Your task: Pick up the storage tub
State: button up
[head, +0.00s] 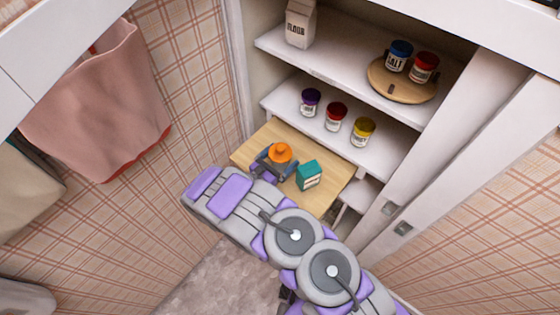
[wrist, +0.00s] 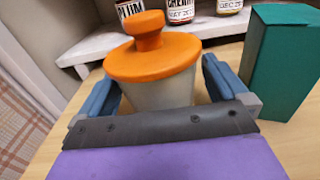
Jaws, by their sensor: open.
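The storage tub (wrist: 160,88) has a grey body and an orange lid with a knob. It stands upright on a light wooden surface (head: 258,143) low in the cupboard, and its orange lid shows in the head view (head: 281,152). My gripper (wrist: 162,82) is open, with one blue finger on each side of the tub's body. In the head view my gripper (head: 275,162) reaches in around the tub, and my arm hides part of it. I cannot tell whether the fingers touch the tub. The tub's lower part is hidden behind the gripper's dark edge.
A teal box (head: 309,176) stands close to the right of my gripper. Higher up are a round wooden board (head: 402,84) with jars and a carton (head: 300,24). A pink towel (head: 103,105) hangs at left.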

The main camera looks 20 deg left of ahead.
jog(key=shift+c, duration=0.4)
jog(key=shift+a, duration=0.15)
jog(key=shift+c, duration=1.4)
jog(key=c, duration=0.6)
jog(key=shift+c, duration=0.2)
jog(key=shift+r, duration=0.15)
